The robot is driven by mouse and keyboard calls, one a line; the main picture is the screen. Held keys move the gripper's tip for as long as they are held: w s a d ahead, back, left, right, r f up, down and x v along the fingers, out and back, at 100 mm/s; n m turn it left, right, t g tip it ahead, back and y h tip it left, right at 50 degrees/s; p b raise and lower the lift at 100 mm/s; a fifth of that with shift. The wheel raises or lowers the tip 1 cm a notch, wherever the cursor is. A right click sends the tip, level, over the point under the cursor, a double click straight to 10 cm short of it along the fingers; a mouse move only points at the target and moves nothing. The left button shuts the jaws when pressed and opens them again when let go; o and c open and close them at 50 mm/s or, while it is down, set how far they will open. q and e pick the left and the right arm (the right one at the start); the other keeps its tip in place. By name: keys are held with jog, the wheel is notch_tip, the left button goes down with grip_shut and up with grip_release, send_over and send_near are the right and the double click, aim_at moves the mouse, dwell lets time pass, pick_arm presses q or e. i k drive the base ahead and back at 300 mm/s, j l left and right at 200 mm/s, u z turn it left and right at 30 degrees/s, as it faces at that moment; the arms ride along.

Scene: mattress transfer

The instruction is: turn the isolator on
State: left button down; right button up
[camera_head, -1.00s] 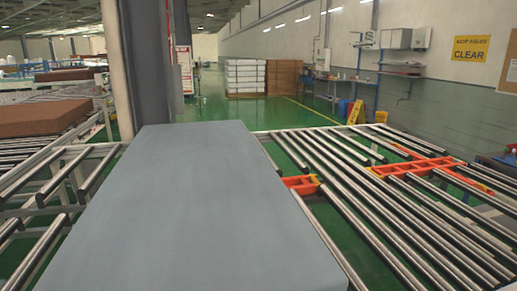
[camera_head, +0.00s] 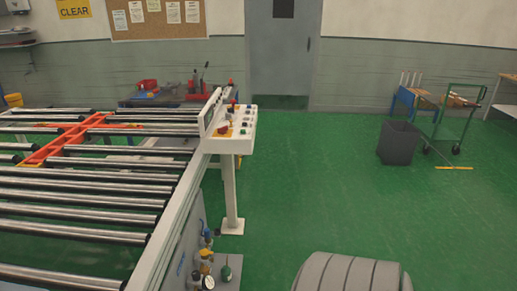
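A white control panel (camera_head: 239,117) on a post stands at the right edge of the roller conveyor. Its sloped face carries several small buttons and a red knob on a yellow patch (camera_head: 223,129), which looks like a rotary isolator switch. The knob's setting is too small to read. Low on the conveyor's side is a grey unit with several fittings (camera_head: 207,268) in blue, yellow and green; I cannot tell exactly what they are. Neither of my grippers is in view.
The roller conveyor (camera_head: 85,188) with an orange transfer frame (camera_head: 66,142) fills the left. Open green floor (camera_head: 310,190) lies right of the panel. A dark bin (camera_head: 398,143) and a green trolley (camera_head: 455,125) stand farther right. A grey door (camera_head: 283,50) is behind.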

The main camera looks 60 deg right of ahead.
aim_at(222, 130)
jog(key=l+z, duration=0.4)
jog(key=l, duration=0.2)
jog(key=l+z, duration=0.35)
jog(key=l, duration=0.25)
jog(key=i+l+z, duration=0.15)
jog(key=l+z, duration=0.25)
jog(key=l, duration=0.15)
jog(key=i+l, duration=0.1)
jog(key=l, duration=0.2)
jog(key=i+l, duration=0.1)
jog(key=l, duration=0.5)
jog(key=i+z, duration=0.05)
